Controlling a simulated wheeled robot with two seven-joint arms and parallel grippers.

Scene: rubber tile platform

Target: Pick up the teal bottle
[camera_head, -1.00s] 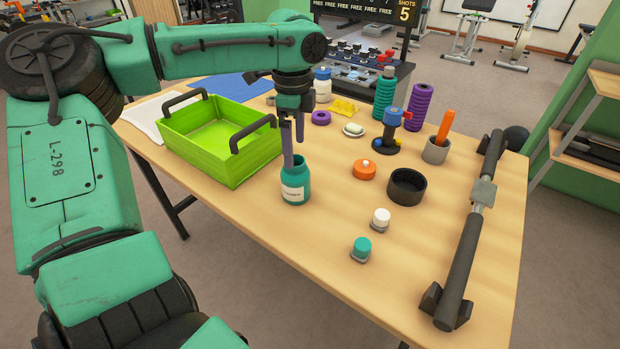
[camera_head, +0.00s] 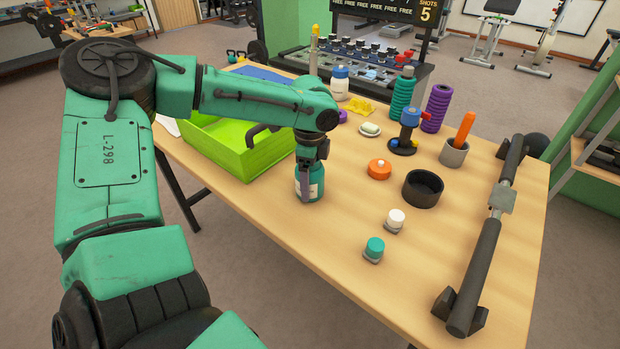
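The teal bottle (camera_head: 316,187) with a pale label stands upright on the wooden table, in front of the green crate's right end. My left gripper (camera_head: 308,178) comes down on it from above and hides its top. One finger shows across the front left of the bottle. The other finger is hidden, so I cannot tell whether the fingers press on the bottle. My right gripper is not in view.
The lime green crate (camera_head: 251,158) stands close behind on the left. A teal cap (camera_head: 375,245), white cap (camera_head: 396,216), orange disc (camera_head: 379,168) and black ring (camera_head: 423,184) lie to the right. A dark bar (camera_head: 487,245) lies along the right edge. The front table area is clear.

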